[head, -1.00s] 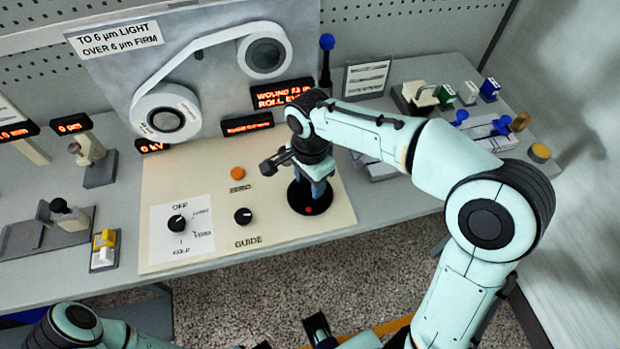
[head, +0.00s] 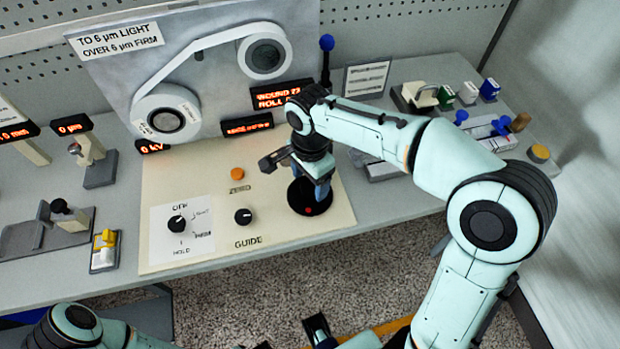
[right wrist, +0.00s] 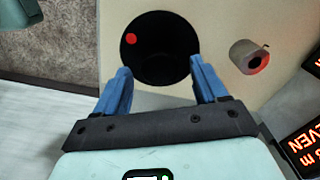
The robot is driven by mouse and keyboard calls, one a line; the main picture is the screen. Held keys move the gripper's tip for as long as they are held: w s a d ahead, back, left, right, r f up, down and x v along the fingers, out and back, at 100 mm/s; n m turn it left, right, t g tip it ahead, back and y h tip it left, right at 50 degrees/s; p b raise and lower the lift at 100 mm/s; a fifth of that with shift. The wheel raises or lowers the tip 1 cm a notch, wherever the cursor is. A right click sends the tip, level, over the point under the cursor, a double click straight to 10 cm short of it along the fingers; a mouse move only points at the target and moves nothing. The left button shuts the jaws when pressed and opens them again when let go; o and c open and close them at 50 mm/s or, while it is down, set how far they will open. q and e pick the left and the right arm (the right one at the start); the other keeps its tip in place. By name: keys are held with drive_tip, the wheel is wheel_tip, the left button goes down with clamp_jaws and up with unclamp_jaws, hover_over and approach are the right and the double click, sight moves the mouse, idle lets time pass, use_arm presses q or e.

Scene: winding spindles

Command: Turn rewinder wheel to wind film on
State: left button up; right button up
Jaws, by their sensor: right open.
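The rewinder wheel is a flat black disc (head: 301,198) with a red dot, set in the right part of the cream panel. The disc also shows in the right wrist view (right wrist: 165,68). My right gripper (right wrist: 160,66) is open, its two blue fingers at either side of the disc's near part. White film (head: 200,46) runs between two rolls on the upright board.
The cream panel (head: 270,215) also carries an orange zero button (head: 237,174), a guide knob (head: 243,216) and a mode knob (head: 177,223). A blue-topped lever (head: 327,43) stands behind my right wrist. Lit displays (head: 280,94) sit below the rolls.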

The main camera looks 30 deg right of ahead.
sight(310, 185)
use_arm(q)
drive_tip(key=r+p, duration=0.1)
drive_tip(key=w+r+p, duration=0.1)
drive_tip(key=shift+r, duration=0.3)
use_arm(e)
wheel_tip(310, 185, up, 12)
drive_tip(key=shift+r, duration=0.25)
idle(0.8)
use_arm(q)
drive_tip(key=shift+w+r+p, duration=0.25)
drive_tip(key=shift+r+p, duration=0.6)
drive_tip(key=shift+p, duration=0.05)
use_arm(e)
wheel_tip(310, 185, down, 14)
drive_tip(key=n, duration=1.8)
drive_tip(key=shift+r, duration=0.15)
drive_tip(key=c, duration=1.1)
